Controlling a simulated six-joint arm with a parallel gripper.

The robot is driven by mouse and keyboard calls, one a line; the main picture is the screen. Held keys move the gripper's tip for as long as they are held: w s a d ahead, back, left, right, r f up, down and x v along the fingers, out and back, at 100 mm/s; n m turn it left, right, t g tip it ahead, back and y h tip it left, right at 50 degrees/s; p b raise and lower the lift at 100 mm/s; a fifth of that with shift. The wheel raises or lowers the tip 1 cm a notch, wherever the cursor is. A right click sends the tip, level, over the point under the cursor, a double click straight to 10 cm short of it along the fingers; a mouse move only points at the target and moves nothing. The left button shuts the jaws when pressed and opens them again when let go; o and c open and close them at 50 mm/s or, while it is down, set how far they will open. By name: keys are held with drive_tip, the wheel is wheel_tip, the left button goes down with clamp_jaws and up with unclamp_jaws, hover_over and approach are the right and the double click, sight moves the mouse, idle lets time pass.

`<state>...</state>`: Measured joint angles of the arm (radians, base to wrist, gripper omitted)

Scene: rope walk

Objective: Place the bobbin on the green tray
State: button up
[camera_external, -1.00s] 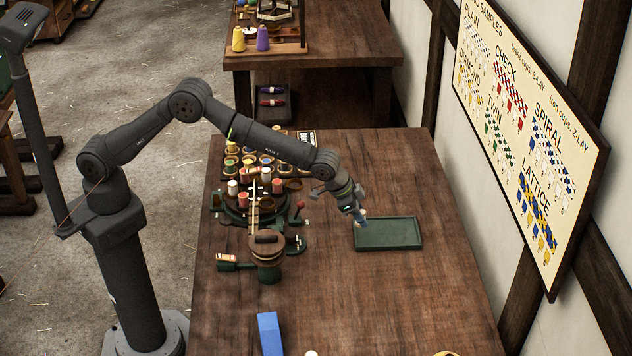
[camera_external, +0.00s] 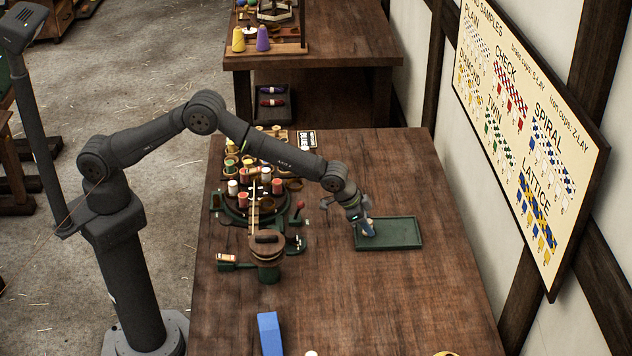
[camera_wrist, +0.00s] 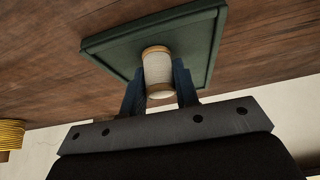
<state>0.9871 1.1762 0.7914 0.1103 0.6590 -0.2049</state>
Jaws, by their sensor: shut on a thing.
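The green tray (camera_external: 396,234) lies flat on the right part of the wooden table. My gripper (camera_external: 367,230) is at the tray's left side, low over it. In the wrist view my gripper (camera_wrist: 160,84) is shut on the bobbin (camera_wrist: 158,70), a pale spool with light brown ends, held between the two dark fingers. The green tray (camera_wrist: 207,42) is behind the bobbin there. In the external view the bobbin is mostly covered by the gripper. I cannot tell whether the bobbin touches the tray floor.
A round braiding device (camera_external: 266,240) with several bobbins stands left of the tray. A red-knobbed lever (camera_external: 301,206) sticks out toward the tray. A blue block (camera_external: 269,333) lies near the front.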

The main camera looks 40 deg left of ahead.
drive_tip(key=o, duration=1)
drive_tip(key=shift+f, duration=0.1)
drive_tip(key=shift+c, duration=0.2)
drive_tip(key=v, duration=1.2)
drive_tip(key=shift+r, duration=0.25)
drive_tip(key=shift+d+f, duration=0.1)
drive_tip(key=x, duration=1.2)
drive_tip(key=shift+f, duration=0.1)
drive_tip(key=shift+r, duration=0.2)
